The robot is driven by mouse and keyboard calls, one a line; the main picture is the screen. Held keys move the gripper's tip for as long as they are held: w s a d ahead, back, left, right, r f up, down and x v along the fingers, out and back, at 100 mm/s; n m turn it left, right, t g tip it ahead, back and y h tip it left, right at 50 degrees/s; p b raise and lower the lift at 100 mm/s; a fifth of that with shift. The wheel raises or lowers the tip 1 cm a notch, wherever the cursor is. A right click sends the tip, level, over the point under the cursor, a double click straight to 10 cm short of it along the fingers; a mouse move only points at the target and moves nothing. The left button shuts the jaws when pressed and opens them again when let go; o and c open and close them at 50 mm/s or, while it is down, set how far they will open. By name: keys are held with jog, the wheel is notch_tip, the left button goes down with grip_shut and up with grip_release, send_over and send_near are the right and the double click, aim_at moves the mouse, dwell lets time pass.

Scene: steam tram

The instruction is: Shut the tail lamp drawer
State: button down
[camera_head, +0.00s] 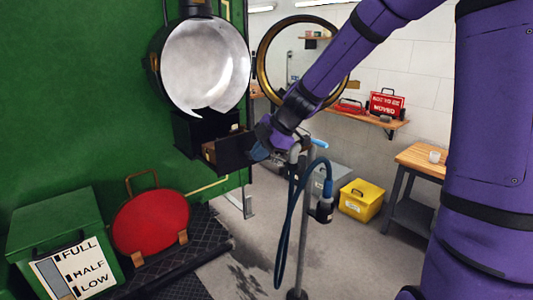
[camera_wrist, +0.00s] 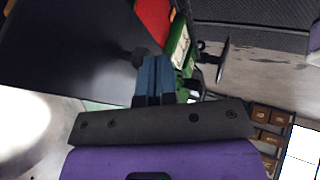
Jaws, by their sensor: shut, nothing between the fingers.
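The tail lamp (camera_head: 205,68) is a round black housing with a bright reflector on the green wall. Under it is a black box (camera_head: 190,130) with its drawer (camera_head: 236,151) standing out to the right, open. Something brown shows inside the drawer. My gripper (camera_head: 259,152) is at the outer face of the drawer, its blue fingers shut and empty. In the wrist view the closed fingers (camera_wrist: 154,68) point at a large dark panel (camera_wrist: 75,50), probably the drawer front, beside a small round dark knob. I cannot tell whether the fingertips touch it.
A brass-rimmed round glass (camera_head: 262,62) stands open right of the lamp. A metal post with a blue hose (camera_head: 284,220) stands close below my gripper. A red disc (camera_head: 150,222) and green box (camera_head: 55,225) are at lower left. A yellow box (camera_head: 361,200) is on the floor.

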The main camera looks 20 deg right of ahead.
jog(key=shift+w, duration=0.1)
dwell(0.3)
jog(key=w+a, duration=0.1)
jog(key=w, duration=0.3)
jog(key=w+a, duration=0.2)
jog(key=w, duration=0.3)
jog(key=w+a, duration=0.1)
jog(key=w, duration=0.3)
jog(key=shift+w+a, duration=0.3)
jog(key=shift+w, duration=0.1)
jog(key=shift+w+a+r, duration=0.1)
jog(key=shift+w, duration=0.4)
jog(key=shift+r, duration=0.1)
